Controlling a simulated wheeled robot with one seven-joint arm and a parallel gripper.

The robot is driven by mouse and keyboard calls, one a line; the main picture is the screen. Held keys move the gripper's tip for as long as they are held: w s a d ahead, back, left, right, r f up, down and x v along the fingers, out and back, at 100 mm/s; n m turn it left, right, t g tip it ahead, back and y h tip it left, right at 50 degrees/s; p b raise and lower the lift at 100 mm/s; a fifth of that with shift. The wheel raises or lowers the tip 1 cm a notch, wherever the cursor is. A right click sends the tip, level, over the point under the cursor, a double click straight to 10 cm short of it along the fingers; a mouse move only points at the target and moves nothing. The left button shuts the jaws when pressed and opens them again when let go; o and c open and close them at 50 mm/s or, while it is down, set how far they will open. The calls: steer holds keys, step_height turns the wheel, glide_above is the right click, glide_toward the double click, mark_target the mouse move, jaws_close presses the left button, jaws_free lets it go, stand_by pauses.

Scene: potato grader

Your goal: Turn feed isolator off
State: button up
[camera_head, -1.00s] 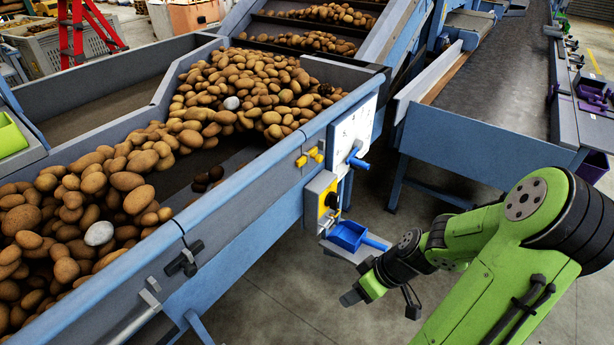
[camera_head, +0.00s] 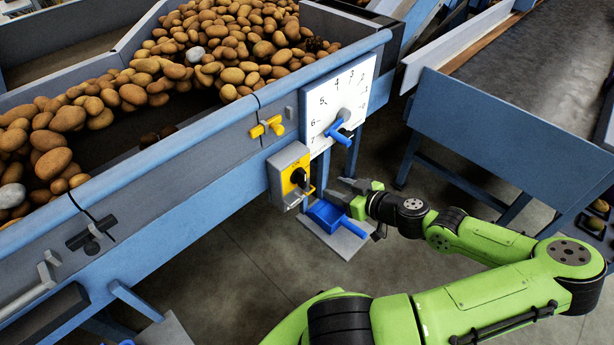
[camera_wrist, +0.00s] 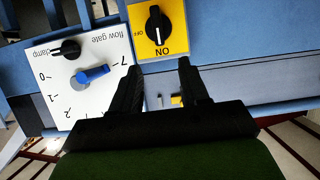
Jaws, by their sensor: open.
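The feed isolator (camera_head: 296,178) is a black rotary knob on a yellow plate, on a grey box fixed to the blue hopper side. In the wrist view the isolator knob (camera_wrist: 157,25) stands between OFF at its left and ON below. Its long axis runs up and down, in line with the ON mark. My gripper (camera_head: 347,188) is open and empty, to the right of the box in the head view. In the wrist view my gripper (camera_wrist: 160,66) has its two black fingers pointing toward the plate, with the knob beyond the gap. I see no contact.
The white flow gate dial (camera_head: 340,105) with its blue handle (camera_head: 339,131) is above right of the isolator. A blue scoop (camera_head: 327,214) sits on a small grey shelf below. Yellow handles (camera_head: 267,127) are on the hopper side. Potatoes (camera_head: 230,45) fill the hopper. Open floor lies below.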

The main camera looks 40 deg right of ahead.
mark_target(305, 177)
steer(key=b+x, duration=0.1)
steer(key=x, duration=1.1)
steer(key=shift+f, duration=0.15)
jaws_close()
